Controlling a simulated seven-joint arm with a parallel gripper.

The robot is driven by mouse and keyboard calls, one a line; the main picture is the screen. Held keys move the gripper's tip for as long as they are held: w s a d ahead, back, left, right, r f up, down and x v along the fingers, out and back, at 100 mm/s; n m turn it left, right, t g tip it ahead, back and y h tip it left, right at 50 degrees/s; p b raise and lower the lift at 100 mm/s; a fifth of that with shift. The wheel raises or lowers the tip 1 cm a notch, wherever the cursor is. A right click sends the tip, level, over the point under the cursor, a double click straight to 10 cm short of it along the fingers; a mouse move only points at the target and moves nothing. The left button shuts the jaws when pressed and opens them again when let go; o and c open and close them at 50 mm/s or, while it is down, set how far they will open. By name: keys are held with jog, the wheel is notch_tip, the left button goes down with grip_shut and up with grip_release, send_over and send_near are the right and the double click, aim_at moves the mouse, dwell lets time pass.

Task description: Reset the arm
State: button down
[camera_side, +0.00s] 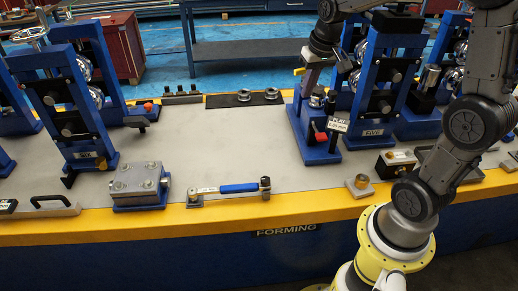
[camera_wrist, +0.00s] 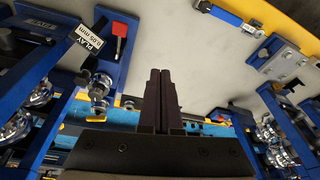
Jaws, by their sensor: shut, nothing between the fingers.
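My gripper (camera_wrist: 160,76) shows in the wrist view with its two dark fingers side by side, shut and empty. In the side view my arm rises from its base at the lower right and bends over to the upper middle. The gripper end (camera_side: 311,76) hangs there in front of a blue roller stand (camera_side: 361,85). The fingertips are hard to make out there, and I cannot tell the exact gap to the stand.
A PLAY tag (camera_side: 338,125) hangs on the stand, by a red lever (camera_side: 320,136). A blue-handled tool (camera_side: 238,188) and a bolted clamp block (camera_side: 139,186) stand near the yellow front edge. Another blue stand (camera_side: 62,100) is at left. The middle of the grey table (camera_side: 225,143) is clear.

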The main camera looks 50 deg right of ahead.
jog(key=s+a+r+n+t, duration=0.3)
jog(key=s+a+r, duration=0.4)
jog(key=a, duration=0.3)
jog(key=s+a+f+n, duration=0.1)
jog(key=s+a, duration=0.1)
jog(key=s, duration=0.3)
jog(key=s+a+f+n+y, duration=0.1)
jog(key=s+f+n, duration=0.1)
jog(key=s, duration=0.3)
jog(key=shift+s+a+f, duration=0.2)
jog(key=shift+s+a, duration=0.15)
jog(key=shift+a, duration=0.05)
